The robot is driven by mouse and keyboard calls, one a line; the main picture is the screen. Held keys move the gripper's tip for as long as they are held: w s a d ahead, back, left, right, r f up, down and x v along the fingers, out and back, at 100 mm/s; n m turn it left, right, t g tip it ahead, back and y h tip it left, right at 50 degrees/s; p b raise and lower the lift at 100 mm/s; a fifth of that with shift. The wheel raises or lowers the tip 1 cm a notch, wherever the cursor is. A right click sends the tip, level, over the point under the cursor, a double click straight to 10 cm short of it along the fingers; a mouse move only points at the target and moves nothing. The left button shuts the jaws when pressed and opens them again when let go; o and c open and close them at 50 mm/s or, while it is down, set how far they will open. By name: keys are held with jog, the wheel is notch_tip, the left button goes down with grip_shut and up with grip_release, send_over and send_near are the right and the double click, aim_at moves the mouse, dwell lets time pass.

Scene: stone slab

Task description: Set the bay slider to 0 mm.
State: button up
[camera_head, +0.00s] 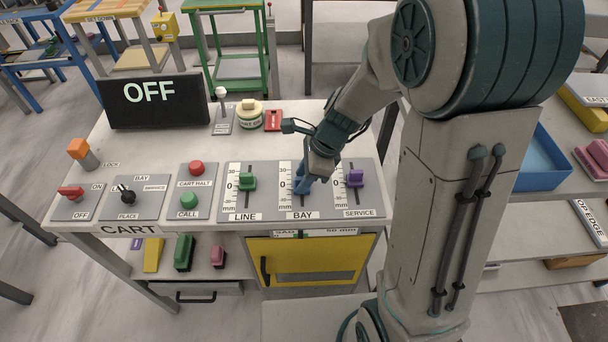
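The bay slider panel (303,206) is in the middle of the console, with a vertical scale marked 30, 0 and mm. Its blue knob (301,184) shows just under my gripper (308,178), around the height of the 0 mark. The exact setting is too small to read. My gripper points down onto the bay slider from above right and covers the upper part of its track. Its fingers are at or around the blue knob; I cannot tell whether they touch it or how far apart they are.
The line slider's green knob (247,182) stands close on the left, and the service slider's purple knob (355,178) close on the right. A black display (152,101) reads OFF. Call buttons, a rotary switch and a red switch fill the console's left side.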

grip_shut()
jog(key=shift+w+r+p, duration=0.1)
jog(key=shift+w+p, duration=0.2)
jog(key=shift+w, duration=0.55)
grip_release()
jog(key=v, duration=1.3)
jog(key=shift+d+r, duration=0.2)
jog(key=shift+r, duration=0.05)
jog(key=shift+s, duration=0.1)
